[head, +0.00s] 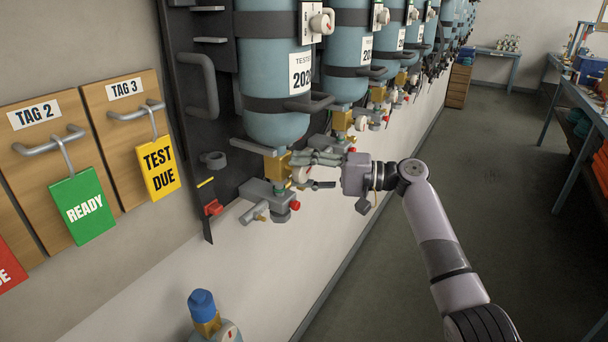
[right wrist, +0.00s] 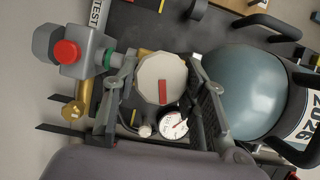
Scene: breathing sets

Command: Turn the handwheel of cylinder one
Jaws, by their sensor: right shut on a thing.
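The nearest blue-grey cylinder (head: 272,75) hangs upside down on the wall rack, with a brass valve (head: 276,167) at its lower end. Its handwheel (right wrist: 150,72) is pale and many-sided with a red mark, and sits between my fingers in the right wrist view. My right gripper (head: 308,163) reaches in from the right and is shut on this handwheel, one finger on each side. The fingers partly hide the wheel in the head view. A small round gauge (right wrist: 173,125) shows beside the wheel. My left gripper is not in view.
A grey regulator with a red knob (head: 295,205) sits just below the valve. More cylinders (head: 350,55) line the wall behind. Tag boards with a green READY tag (head: 83,207) and a yellow TEST DUE tag (head: 158,168) are at left. A blue-capped valve (head: 202,304) stands low in front. The floor at right is clear.

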